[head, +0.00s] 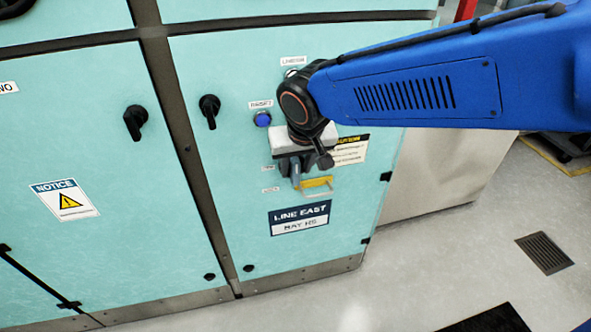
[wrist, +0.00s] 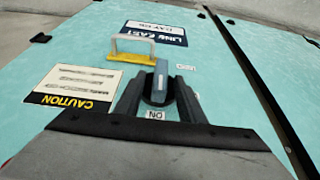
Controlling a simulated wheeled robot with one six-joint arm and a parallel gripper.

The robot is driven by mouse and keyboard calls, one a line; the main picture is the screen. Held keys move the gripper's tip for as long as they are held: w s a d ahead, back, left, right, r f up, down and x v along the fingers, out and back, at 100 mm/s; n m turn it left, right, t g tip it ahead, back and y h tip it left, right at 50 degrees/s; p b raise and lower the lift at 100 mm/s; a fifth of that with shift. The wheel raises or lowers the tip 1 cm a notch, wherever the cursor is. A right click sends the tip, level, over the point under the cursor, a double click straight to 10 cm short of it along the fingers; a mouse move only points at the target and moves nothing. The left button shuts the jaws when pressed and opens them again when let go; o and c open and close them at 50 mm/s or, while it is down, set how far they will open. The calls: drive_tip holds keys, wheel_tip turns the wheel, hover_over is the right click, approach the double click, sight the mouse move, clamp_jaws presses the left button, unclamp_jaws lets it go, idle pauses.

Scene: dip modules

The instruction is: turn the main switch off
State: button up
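The main switch shows in the wrist view as a blue-grey lever (wrist: 161,73) on a round black base, with its long side running up and down in the picture. An ON label (wrist: 155,115) sits below the base in that view. In the head view the lever (head: 296,174) shows just below my gripper (head: 297,165), partly hidden by it. My gripper (wrist: 158,82) is open, with one dark finger on each side of the switch. Whether either finger touches it, I cannot tell. A yellow piece with a pale loop (wrist: 132,50) sits beside the lever, also in the head view (head: 317,184).
A blue RESET button (head: 262,119) and a black door handle (head: 209,108) are left of my arm. A caution label (wrist: 72,88) and a LINE EAST plate (head: 299,216) are close to the switch. Open floor lies in front of the cabinet.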

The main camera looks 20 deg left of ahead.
drive_tip(key=shift+x, duration=1.15)
drive_tip(key=shift+c, duration=0.6)
clamp_jaws()
